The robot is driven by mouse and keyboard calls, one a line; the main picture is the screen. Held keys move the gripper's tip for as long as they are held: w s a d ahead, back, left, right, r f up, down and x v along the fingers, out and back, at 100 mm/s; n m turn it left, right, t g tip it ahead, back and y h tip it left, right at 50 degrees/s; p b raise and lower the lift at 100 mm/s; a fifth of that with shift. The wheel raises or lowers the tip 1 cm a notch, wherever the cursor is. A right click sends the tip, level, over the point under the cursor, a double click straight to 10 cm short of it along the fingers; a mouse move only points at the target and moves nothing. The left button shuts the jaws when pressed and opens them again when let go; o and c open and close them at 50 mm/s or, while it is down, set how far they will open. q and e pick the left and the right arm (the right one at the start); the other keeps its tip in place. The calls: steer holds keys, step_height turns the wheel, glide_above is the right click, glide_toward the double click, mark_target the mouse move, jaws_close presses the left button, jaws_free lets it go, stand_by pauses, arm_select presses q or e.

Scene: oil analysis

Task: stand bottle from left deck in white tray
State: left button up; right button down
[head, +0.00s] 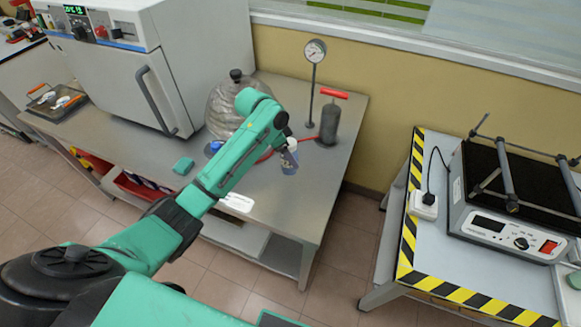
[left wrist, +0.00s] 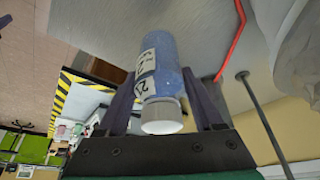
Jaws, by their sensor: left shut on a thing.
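A blue translucent bottle (left wrist: 165,52) with a white cap (left wrist: 162,118) and a white label is between the fingers of my left gripper (left wrist: 162,80) in the left wrist view. The gripper is shut on it. In the head view my left gripper (head: 284,143) is over the right part of the grey bench, with the blue bottle (head: 289,162) below it. I cannot tell whether the bottle touches the bench. A flat white item (head: 238,202) lies by the bench's front edge, partly behind my arm; I cannot tell whether it is the white tray. My right gripper is not in view.
The grey bench (head: 318,185) carries a white oven (head: 130,65), a glass vessel (head: 222,105), a gauge (head: 315,52) on a stand, a grey cylinder (head: 330,122) with a red handle, and a green block (head: 183,165). A hazard-striped table (head: 400,235) stands right, across a gap.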

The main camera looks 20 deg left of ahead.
mark_target(289, 170)
arm_select(q)
step_height(289, 170, down, 8)
steer(key=shift+w+r+p, duration=0.1)
steer(key=shift+r+p, duration=0.1)
steer(key=shift+p, duration=0.1)
steer(key=shift+f, duration=0.1)
steer(key=o, duration=1.5)
steer(key=shift+o, duration=0.2)
